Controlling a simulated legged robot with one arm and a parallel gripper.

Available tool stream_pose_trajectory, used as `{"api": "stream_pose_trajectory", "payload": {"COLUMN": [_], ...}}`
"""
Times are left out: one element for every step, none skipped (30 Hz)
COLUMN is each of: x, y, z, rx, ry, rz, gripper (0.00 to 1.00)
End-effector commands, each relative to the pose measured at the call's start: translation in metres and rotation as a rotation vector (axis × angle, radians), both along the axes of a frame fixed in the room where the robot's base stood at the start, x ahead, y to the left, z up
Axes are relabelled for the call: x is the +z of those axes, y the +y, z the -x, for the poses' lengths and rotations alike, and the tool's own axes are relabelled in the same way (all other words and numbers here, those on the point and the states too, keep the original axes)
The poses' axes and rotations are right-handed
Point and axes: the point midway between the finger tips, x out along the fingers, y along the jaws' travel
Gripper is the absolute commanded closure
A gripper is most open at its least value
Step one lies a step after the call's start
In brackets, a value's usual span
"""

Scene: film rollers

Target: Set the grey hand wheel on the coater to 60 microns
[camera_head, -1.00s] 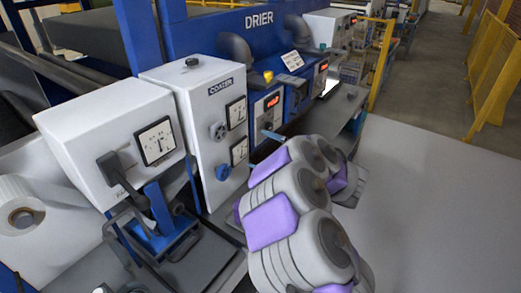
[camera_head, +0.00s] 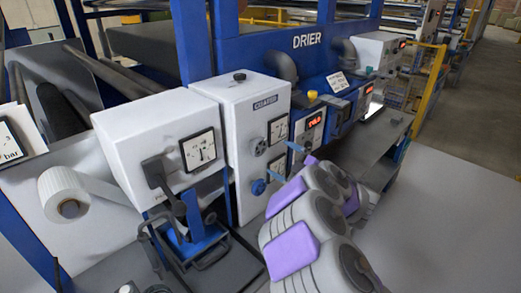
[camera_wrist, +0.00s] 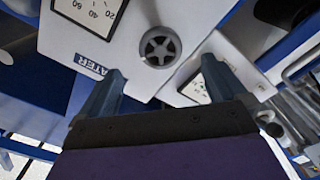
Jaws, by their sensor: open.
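The coater (camera_head: 240,108) is a white cabinet with two square gauges on its front. The grey hand wheel (camera_head: 259,147) is left of the upper gauge (camera_head: 278,130). A blue hand wheel (camera_head: 258,187) sits below it, by the lower gauge (camera_head: 275,172). In the wrist view the grey hand wheel (camera_wrist: 160,47) shows large, face-on, near the top middle. My gripper (camera_wrist: 163,70) is open and empty, its fingers on either side below the wheel in the picture, not closed on it. A dial marked 40 and 60 (camera_wrist: 90,12) is cut off; its pointer reading cannot be told.
A white box with a gauge and black lever (camera_head: 160,178) stands left of the coater. The blue drier (camera_head: 308,68) with red displays stands to the right. A film roll (camera_head: 70,200) lies at left.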

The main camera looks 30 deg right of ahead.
Motion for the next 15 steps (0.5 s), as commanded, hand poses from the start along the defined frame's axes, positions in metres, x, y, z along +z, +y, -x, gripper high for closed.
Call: {"api": "stream_pose_trajectory", "payload": {"x": [-0.001, -0.001, -0.002, -0.002, -0.001, -0.001, -0.001, -0.001, -0.001, -0.001, -0.001, -0.001, -0.001, -0.001, -0.001], "y": [0.005, 0.007, 0.009, 0.011, 0.014, 0.017, 0.019, 0.02, 0.022, 0.024, 0.025, 0.027, 0.028, 0.03, 0.031], "z": [-0.009, -0.015, -0.022, -0.027, -0.033, -0.041, -0.046, -0.051, -0.058, -0.062, -0.067, -0.072, -0.076, -0.079, -0.082], "rx": [0.006, 0.004, 0.003, 0.004, 0.006, 0.006, 0.004, 0.004, 0.004, 0.003, 0.001, 0.001, 0.003, 0.003, 0.003], "ry": [-0.003, -0.001, 0.0, 0.0, -0.001, -0.002, -0.002, -0.002, -0.002, -0.001, -0.001, -0.001, -0.001, -0.001, -0.001], "rz": [-0.001, 0.0, -0.001, -0.001, 0.0, 0.0, 0.0, 0.0, 0.0, 0.0, 0.0, 0.0, 0.0, -0.001, -0.001], "gripper": [0.02, 0.02, 0.02, 0.02, 0.02, 0.02, 0.02, 0.02, 0.02, 0.02, 0.02, 0.02, 0.02, 0.02, 0.02]}}
